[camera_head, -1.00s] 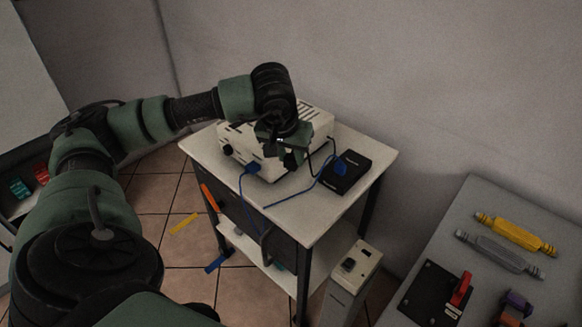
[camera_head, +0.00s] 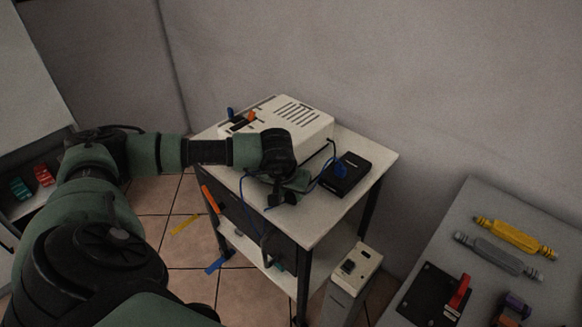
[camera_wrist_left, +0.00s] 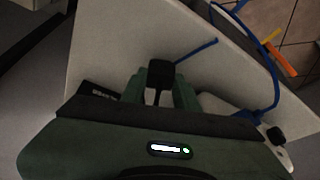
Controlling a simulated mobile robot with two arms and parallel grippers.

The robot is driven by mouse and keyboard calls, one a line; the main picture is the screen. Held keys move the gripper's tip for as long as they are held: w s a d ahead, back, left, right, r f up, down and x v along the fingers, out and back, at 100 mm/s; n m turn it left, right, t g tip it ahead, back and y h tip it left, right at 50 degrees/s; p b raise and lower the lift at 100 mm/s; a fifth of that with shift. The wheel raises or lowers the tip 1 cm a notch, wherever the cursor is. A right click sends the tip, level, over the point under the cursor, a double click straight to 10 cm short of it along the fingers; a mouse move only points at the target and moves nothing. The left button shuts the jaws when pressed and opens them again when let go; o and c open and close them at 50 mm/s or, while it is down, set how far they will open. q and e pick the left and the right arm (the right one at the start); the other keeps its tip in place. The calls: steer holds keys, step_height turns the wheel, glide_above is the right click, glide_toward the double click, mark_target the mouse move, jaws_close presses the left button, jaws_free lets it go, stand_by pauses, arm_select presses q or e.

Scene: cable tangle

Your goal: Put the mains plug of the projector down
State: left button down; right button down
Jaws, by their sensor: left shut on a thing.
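The white projector (camera_head: 290,117), with dark vent slots, stands on the white top of a trolley (camera_head: 325,213). My left gripper (camera_head: 284,198) is in front of it, low over the trolley top. In the left wrist view my left gripper (camera_wrist_left: 159,92) is shut on a black mains plug (camera_wrist_left: 160,73). A blue cable (camera_wrist_left: 197,52) runs from the plug. Whether the plug touches the trolley top cannot be told. In the head view the wrist and fingers mostly hide the plug. My right gripper is not in view.
A black box (camera_head: 353,178) with a blue cable sits on the trolley's right side. The front right of the top is clear. A grey table (camera_head: 435,248) with a yellow tool (camera_head: 515,236) stands at the right. A white unit (camera_head: 355,270) stands beside the trolley.

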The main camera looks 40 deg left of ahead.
arm_select(q)
steer(key=shift+f+b, duration=0.2)
steer(key=shift+b, duration=0.1)
steer(key=c, duration=1.1)
jaws_free()
steer(key=shift+r, duration=0.1)
steer(key=shift+o, duration=0.2)
steer(key=shift+r, duration=0.1)
steer(key=shift+r+p, duration=0.2)
steer(key=shift+p, duration=0.2)
steer(key=b+v, duration=0.1)
steer(key=v, duration=1)
steer(key=shift+s+r+b, duration=0.2)
steer(key=shift+r+b, duration=0.1)
steer(key=shift+r, duration=0.05)
steer(key=shift+d, duration=0.15)
